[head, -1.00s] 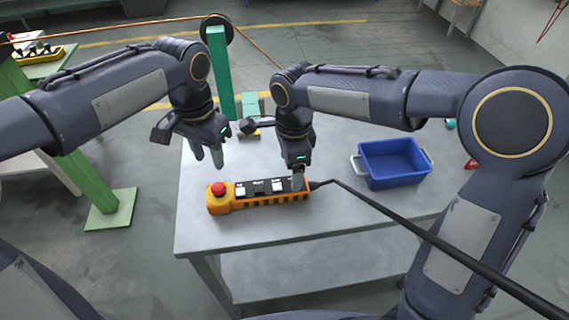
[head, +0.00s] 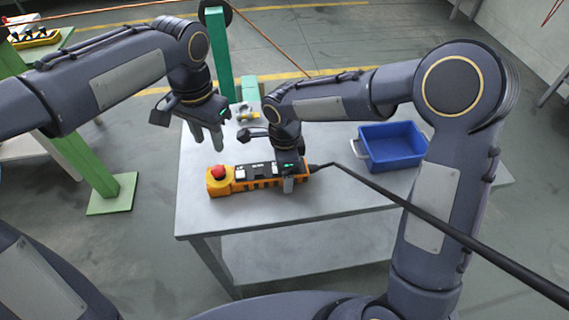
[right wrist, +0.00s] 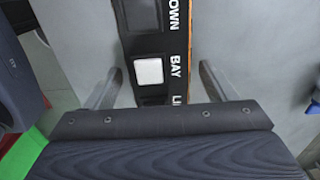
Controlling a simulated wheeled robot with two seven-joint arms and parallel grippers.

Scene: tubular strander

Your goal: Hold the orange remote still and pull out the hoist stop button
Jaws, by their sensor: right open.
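The orange remote (head: 243,185) lies on the grey table, its long side running left to right. Its red hoist stop button (head: 218,172) is on top at the left end. My left gripper (head: 207,140) is above and behind the button, its fingers pointing down, apart and empty. My right gripper (head: 288,183) is low over the remote's right part. In the right wrist view, its open fingers (right wrist: 160,85) stand on either side of the remote's black key panel (right wrist: 150,45), with gaps showing. The far finger is hidden in the head view.
A blue bin (head: 390,148) stands on the table (head: 330,205) to the right. A black cable (head: 400,200) runs from the remote's right end towards the lower right. A green post (head: 219,60) rises behind the table. The front of the table is clear.

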